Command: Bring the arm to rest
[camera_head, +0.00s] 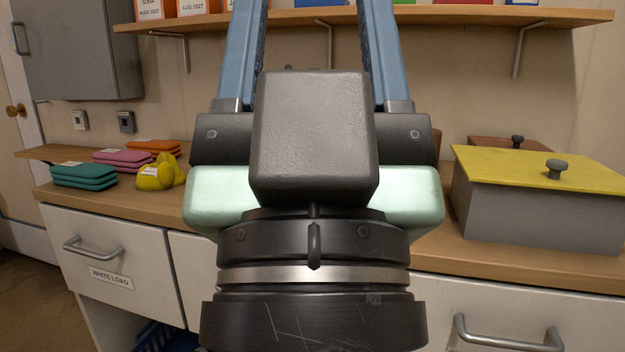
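My gripper (312,22) fills the middle of the head view, seen from behind, with its dark wrist at the bottom. Its two blue fingers point up the picture and stand wide apart. The wall and shelf show between them, and I see nothing held there. The fingertips run out of the top of the frame. My gripper's body hides the middle of the counter (424,258).
Folded green cloths (84,176), pink cloths (122,160) and a yellow bundle (160,174) lie at left. A grey box with a yellow lid (540,205) stands at right. A wall shelf (440,18) runs above. A grey cabinet (85,50) hangs upper left.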

